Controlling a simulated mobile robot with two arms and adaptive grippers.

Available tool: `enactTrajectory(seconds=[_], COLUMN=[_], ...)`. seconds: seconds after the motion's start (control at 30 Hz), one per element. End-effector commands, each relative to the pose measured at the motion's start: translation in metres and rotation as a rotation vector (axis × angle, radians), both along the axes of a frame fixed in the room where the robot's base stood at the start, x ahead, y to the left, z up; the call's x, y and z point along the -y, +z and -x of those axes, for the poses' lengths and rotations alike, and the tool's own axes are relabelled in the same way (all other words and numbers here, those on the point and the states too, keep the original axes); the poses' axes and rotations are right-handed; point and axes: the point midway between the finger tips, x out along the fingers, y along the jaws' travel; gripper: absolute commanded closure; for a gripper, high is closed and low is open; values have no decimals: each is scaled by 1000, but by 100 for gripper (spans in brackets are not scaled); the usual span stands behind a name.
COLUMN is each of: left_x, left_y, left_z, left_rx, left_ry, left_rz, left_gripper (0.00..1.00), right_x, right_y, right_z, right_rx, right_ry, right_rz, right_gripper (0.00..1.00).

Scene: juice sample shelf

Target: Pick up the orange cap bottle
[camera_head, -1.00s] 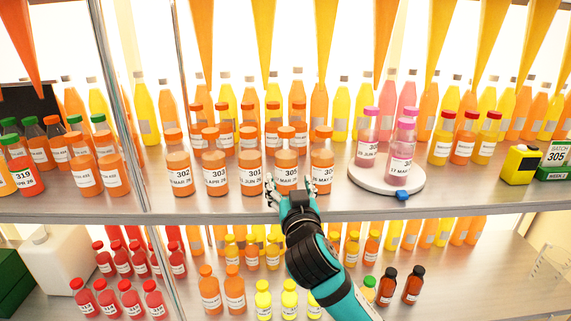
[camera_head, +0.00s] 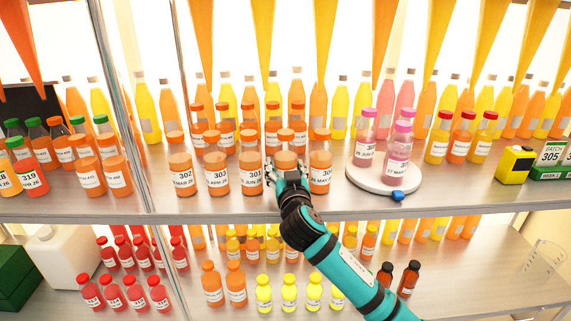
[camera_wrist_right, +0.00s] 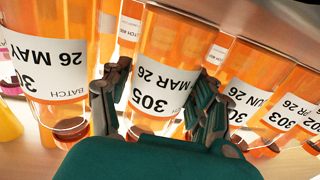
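Several orange-cap bottles stand in a front row on the upper shelf. The bottle labelled 305 (camera_wrist_right: 157,75) has orange contents and stands upright; in the head view its orange cap (camera_head: 285,135) shows above my gripper, which hides most of its body. My right gripper (camera_head: 289,170) reaches in from the front. In the right wrist view its dark fingers (camera_wrist_right: 160,105) are spread on both sides of the 305 bottle. Whether they touch it is unclear. Bottle 301 (camera_head: 251,168) stands just left and bottle 304 (camera_head: 320,170) just right. My left gripper is not in view.
More bottles stand close behind the front row. A metal post (camera_head: 187,60) is to the left. The upper shelf's front edge (camera_head: 400,212) lies beneath my wrist; the lower shelf holds several small bottles.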

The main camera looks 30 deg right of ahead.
Motion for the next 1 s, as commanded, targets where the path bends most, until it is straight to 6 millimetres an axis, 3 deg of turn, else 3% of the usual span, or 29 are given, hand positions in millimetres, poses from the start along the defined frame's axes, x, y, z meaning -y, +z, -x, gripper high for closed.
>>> enactTrajectory(seconds=[0.03, 0.37, 0.67, 0.97, 1.0], left_x=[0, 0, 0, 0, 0], left_y=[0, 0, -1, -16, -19], left_z=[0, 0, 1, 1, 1], left_rx=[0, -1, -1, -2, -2], left_ry=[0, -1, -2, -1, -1], left_rz=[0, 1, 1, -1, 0], left_gripper=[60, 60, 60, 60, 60], right_x=[0, 0, 0, 0, -1], right_y=[0, 1, 3, 37, 34], right_z=[0, 0, 0, 0, 9], right_rx=[0, 2, 4, 11, 4], right_ry=[0, 0, 0, 0, 1], right_rz=[0, 1, -1, -2, 0], right_gripper=[48, 90, 90, 90, 90])
